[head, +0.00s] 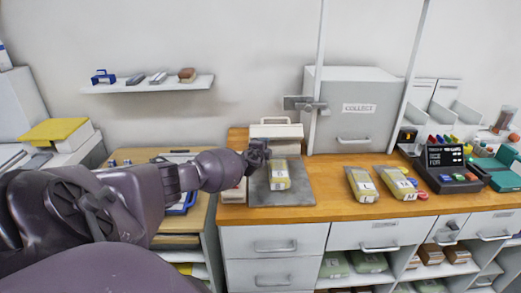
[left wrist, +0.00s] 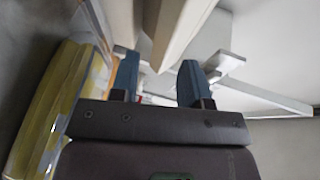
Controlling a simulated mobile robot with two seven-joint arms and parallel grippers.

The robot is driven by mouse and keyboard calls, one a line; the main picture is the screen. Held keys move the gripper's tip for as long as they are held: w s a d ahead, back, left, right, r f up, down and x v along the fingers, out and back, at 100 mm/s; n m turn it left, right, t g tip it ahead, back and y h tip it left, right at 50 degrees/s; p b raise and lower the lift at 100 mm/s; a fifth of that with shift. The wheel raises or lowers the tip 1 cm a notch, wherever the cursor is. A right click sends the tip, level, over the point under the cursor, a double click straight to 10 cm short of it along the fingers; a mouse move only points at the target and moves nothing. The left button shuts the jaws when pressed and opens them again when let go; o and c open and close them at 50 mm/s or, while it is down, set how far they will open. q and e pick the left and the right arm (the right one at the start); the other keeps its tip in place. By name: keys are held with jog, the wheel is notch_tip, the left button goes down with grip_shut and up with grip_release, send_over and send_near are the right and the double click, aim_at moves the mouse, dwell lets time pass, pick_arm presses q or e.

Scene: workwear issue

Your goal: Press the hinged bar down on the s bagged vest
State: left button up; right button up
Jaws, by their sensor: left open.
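The bagged vest (head: 279,175), yellow in a clear bag with a white label, lies on a grey plate (head: 300,188) on the wooden counter. Its label is too small to read. Behind it stands a white device with a pale hinged bar (head: 276,121), which looks raised. My left gripper (head: 259,152) is just left of the bar, by the vest's far left corner. In the left wrist view my left gripper (left wrist: 158,82) is open, with a pale bar (left wrist: 178,28) beyond and between its blue fingertips. I cannot tell whether they touch. The yellow bag (left wrist: 55,100) shows at left. My right gripper is out of view.
Two more bagged vests (head: 361,184) (head: 398,183) lie to the right on the counter. A grey COLLECT box (head: 352,115) stands behind, with upright posts beside it. A dark terminal (head: 447,165) is further right. Bare counter (head: 328,180) lies between plate and vests.

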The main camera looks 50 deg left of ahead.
pick_arm(q)
jog(key=v, duration=0.4)
jog(key=shift+s, duration=0.1)
jog(key=shift+d, duration=0.1)
dwell(0.7)
